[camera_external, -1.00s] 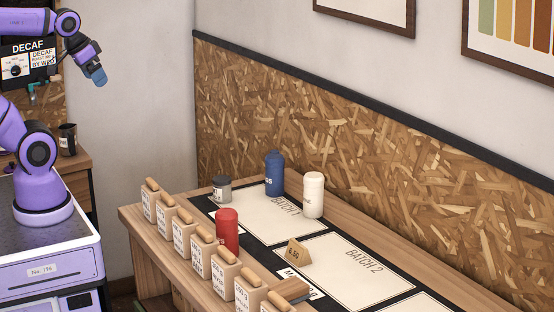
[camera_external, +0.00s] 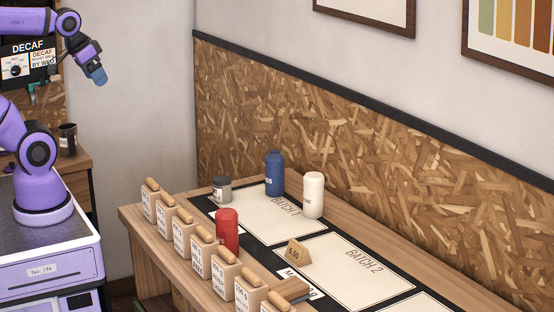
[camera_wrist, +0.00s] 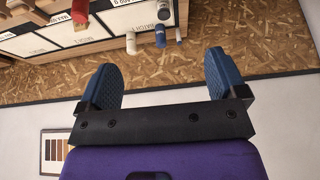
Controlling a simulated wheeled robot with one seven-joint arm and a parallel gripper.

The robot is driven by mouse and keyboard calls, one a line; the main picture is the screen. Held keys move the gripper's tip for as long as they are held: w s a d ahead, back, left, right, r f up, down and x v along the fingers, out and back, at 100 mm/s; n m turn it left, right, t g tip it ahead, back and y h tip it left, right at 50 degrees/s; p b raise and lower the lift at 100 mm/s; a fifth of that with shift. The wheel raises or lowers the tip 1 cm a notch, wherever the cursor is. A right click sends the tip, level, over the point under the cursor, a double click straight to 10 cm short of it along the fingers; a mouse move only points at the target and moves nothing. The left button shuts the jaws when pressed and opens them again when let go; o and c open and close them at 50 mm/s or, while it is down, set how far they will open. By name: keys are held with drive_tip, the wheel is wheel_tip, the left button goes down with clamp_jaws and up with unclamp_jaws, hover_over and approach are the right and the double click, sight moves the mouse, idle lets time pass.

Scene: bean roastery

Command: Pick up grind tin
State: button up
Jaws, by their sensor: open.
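A short grey tin (camera_external: 222,189) with a dark lid and a pale label stands upright at the far left of the batch mats; it looks like the grind tin, but its label is too small to read. A small grey thing (camera_wrist: 163,10) in the wrist view may be the same tin. My gripper (camera_external: 97,77) is high at the upper left, well away from the tin. In the wrist view my gripper (camera_wrist: 161,78) has its two blue fingers spread wide with nothing between them.
A blue bottle (camera_external: 274,173), a white canister (camera_external: 313,195) and a red canister (camera_external: 228,230) stand near the tin. Several labelled wooden-topped blocks (camera_external: 202,255) line the front edge. A price wedge (camera_external: 298,254) sits between mats. A chipboard wall (camera_external: 330,135) backs the table.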

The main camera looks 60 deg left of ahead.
drive_tip(key=w+f+n+g, duration=0.1)
drive_tip(key=w, duration=1.1)
drive_tip(key=n+g, duration=0.4)
drive_tip(key=n, duration=0.1)
hover_over(225, 178)
wheel_tip(225, 178, down, 29)
drive_tip(key=shift+a+f, duration=0.15)
drive_tip(key=shift+f, duration=0.05)
wheel_tip(225, 178, down, 6)
drive_tip(key=shift+f, duration=0.1)
drive_tip(key=shift+s+f, duration=0.25)
drive_tip(key=shift+f, duration=1.05)
drive_tip(key=shift+s+f, duration=0.2)
drive_tip(key=shift+f, duration=1.1)
drive_tip(key=c, duration=1.1)
